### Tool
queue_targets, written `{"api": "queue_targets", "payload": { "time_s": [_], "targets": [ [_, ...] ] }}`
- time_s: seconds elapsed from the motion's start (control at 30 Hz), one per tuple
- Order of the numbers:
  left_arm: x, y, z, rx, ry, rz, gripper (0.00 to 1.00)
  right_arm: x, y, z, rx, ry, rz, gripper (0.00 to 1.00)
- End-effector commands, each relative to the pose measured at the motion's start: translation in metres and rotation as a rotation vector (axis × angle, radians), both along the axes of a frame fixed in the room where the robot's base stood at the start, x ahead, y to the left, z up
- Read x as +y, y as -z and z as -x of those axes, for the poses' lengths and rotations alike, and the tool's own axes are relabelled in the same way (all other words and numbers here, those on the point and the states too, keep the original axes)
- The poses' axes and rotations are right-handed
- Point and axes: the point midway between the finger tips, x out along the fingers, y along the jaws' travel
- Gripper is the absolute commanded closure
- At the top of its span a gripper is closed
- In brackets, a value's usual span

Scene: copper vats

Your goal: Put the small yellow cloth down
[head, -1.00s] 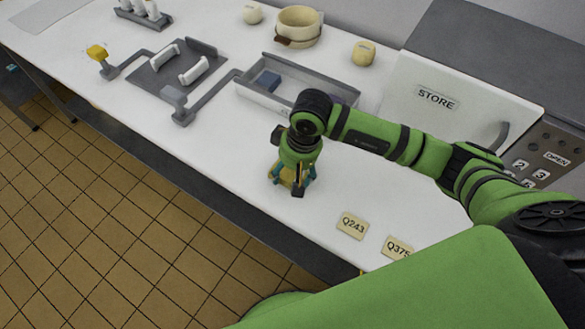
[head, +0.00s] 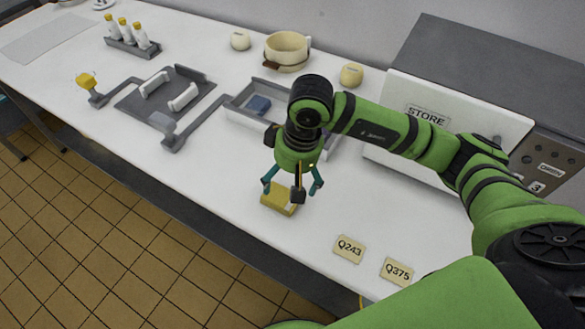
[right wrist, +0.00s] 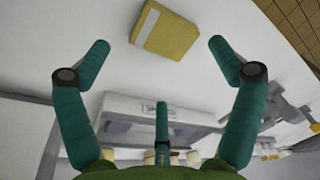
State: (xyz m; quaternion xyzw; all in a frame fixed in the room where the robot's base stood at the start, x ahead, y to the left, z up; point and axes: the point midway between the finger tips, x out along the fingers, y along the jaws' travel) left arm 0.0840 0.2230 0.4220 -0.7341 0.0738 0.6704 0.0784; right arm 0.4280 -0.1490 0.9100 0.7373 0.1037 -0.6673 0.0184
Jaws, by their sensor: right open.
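The small yellow cloth (head: 277,199) is a folded block lying on the white counter in the head view, with a pale strip along its right edge. It also shows in the right wrist view (right wrist: 169,32), apart from the fingers. My right gripper (head: 294,187) is open just above and beside the cloth, its teal fingers spread. In the right wrist view the open fingertips (right wrist: 160,48) stand on either side of the cloth with gaps to it. A dark finger hides a little of the cloth's right side in the head view. My left gripper is not in view.
Cards Q243 (head: 348,249) and Q375 (head: 397,271) lie at the front right. A STORE box (head: 428,100) stands at the right. The counter left of the cloth is clear.

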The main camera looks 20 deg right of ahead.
Motion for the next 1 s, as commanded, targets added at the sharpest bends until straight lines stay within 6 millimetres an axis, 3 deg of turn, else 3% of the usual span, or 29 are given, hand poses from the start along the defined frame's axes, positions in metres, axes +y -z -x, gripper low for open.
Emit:
{"api": "queue_targets", "payload": {
  "time_s": [0.13,0.33,1.0],
  "targets": [
    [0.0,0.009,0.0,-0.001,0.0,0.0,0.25,-0.004,-0.026,0.001,-0.005,0.0,0.0,0.08],
    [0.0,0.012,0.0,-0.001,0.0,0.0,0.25,-0.006,-0.044,0.004,-0.001,0.001,0.0,0.08],
    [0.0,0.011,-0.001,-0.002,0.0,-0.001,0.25,-0.006,-0.046,0.004,0.001,0.001,-0.001,0.08]
  ]
}}
